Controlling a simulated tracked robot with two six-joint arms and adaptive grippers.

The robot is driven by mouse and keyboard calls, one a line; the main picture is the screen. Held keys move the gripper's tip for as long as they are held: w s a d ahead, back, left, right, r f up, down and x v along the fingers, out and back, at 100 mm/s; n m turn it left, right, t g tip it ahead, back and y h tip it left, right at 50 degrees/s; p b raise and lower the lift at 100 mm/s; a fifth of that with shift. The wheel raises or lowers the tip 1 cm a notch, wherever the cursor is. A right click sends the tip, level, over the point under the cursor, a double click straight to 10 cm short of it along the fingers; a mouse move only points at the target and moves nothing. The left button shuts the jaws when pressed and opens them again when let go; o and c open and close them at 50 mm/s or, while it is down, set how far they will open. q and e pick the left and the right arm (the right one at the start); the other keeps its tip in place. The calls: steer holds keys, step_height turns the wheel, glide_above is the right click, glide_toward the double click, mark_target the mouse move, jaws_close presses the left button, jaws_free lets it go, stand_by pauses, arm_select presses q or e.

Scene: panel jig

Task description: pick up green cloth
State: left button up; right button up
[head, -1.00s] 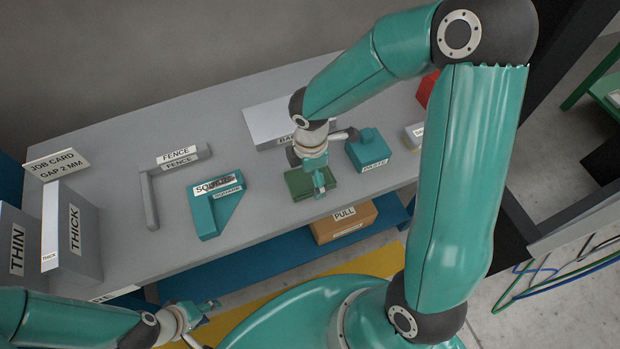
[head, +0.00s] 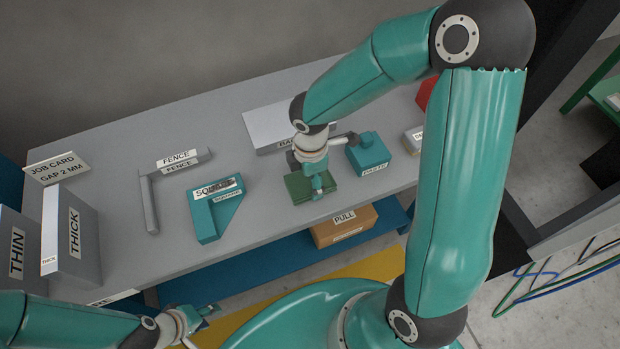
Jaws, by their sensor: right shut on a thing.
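The green cloth (head: 298,188) is a small dark green folded pad on the grey bench, right of the teal square. My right gripper (head: 316,190) points down at the cloth, with its fingers at the cloth's right part. It is shut on the cloth, though the fingertips are partly hidden. I cannot tell whether the cloth is off the bench. My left gripper (head: 205,313) is at the lower left, away from the bench top and far from the cloth; its fingers are small and I cannot tell their state.
The teal square (head: 216,211) lies left of the cloth, the teal paste container (head: 368,153) to its right, and a pale block (head: 281,127) behind. The fence (head: 152,200), thick panel (head: 72,240) and job card (head: 56,168) stand further left. An orange pull box (head: 342,228) sits below the bench edge.

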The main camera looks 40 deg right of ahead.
step_height(320, 180, up, 20)
steer(key=p, duration=0.1)
stand_by(0.4)
